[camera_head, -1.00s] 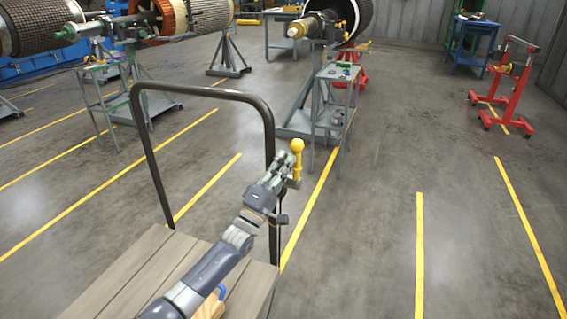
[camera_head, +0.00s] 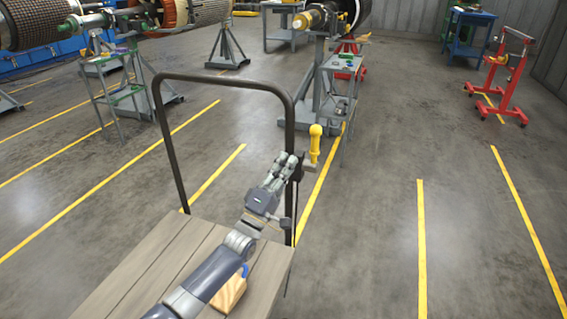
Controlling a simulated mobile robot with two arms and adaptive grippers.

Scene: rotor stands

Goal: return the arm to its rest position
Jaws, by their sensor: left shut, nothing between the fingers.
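My left arm comes in from the bottom left, over the wooden deck of a cart, angled up and to the right. My left gripper (camera_head: 287,161) is shut and empty, by the right post of the cart's dark handle frame (camera_head: 291,128). A yellow handle (camera_head: 315,143) stands upright on a small bracket just right of the fingertips, with a narrow gap between them in the picture. My right gripper is not in view.
The cart's deck (camera_head: 150,262) carries a wooden block (camera_head: 229,292) with a blue part, beside my forearm. A grey table (camera_head: 337,75) and a red stand (camera_head: 497,82) are farther back. Floor to the right is clear, with yellow lines.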

